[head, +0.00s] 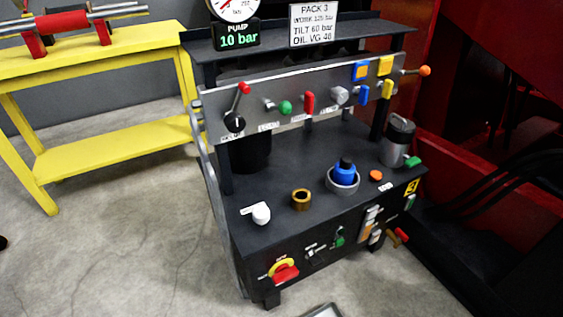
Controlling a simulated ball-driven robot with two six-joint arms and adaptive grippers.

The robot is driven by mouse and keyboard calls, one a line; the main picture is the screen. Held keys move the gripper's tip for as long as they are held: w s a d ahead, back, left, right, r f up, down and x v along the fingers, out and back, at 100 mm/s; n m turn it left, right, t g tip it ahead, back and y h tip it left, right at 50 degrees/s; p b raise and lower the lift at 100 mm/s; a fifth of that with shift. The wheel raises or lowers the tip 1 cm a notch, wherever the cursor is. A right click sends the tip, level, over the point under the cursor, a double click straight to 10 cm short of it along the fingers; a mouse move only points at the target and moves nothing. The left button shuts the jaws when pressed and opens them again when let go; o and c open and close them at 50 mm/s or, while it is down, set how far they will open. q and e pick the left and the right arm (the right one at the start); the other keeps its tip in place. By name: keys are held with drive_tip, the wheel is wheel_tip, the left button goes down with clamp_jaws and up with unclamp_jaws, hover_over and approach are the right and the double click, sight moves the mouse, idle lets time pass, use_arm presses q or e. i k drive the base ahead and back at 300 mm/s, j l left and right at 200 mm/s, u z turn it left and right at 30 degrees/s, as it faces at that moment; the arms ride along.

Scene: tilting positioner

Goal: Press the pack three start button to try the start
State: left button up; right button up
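The pack three station is a black bench (290,235) with a sign (313,23) above it reading PACK 3, WORK 125 bar, TILT 60 bar, OIL VG 46. A yellow tag with a 3 (411,187) marks its front right corner. On the front face, a small green control (339,241) sits right of a black switch (317,252). Another green piece (410,202) is farther right. Their labels are too small to read, so I cannot tell which is the start button. Neither of my grippers is in view.
A red rotary switch (284,272) on yellow is at the front left. The pump display (238,39) reads 10 bar. The upright panel (265,110) carries coloured levers and knobs. A white knob (261,213), brass ring (301,199) and blue-topped part (344,174) stand on top. A yellow table (110,140) is left.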

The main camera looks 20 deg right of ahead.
sight(339, 242)
drive_tip(key=z, duration=1.25)
